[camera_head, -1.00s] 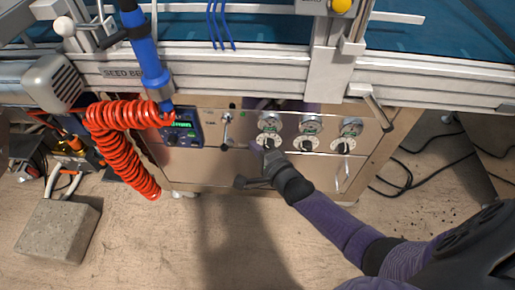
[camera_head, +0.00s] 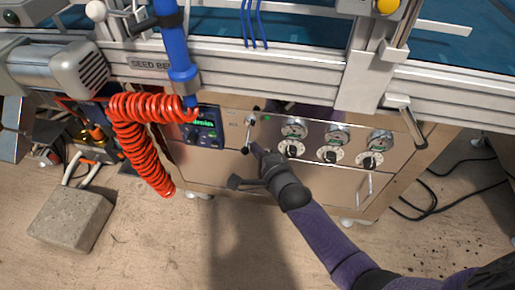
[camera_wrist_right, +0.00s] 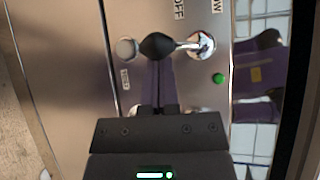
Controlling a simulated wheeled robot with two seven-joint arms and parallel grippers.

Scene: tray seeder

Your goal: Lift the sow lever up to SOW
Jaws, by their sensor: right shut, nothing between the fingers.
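The sow lever is a chrome rod with a black knob (camera_head: 244,151) on the metal front panel (camera_head: 228,172). In the head view it hangs down from its pivot. In the right wrist view the black knob (camera_wrist_right: 158,46) lies left of the chrome pivot, near the OFF and partly cut-off SOW lettering. My right gripper (camera_head: 255,146) is beside the knob on its right. Its purple fingers (camera_wrist_right: 161,66) are shut, empty, with tips right at the knob; whether they touch it I cannot tell. My left gripper is out of view.
Right of the lever are a green light (camera_head: 267,118) and several gauges with dials (camera_head: 330,154). Left of it is a display box (camera_head: 203,128), then a coiled red hose (camera_head: 140,145). An aluminium rail (camera_head: 300,65) runs above the panel.

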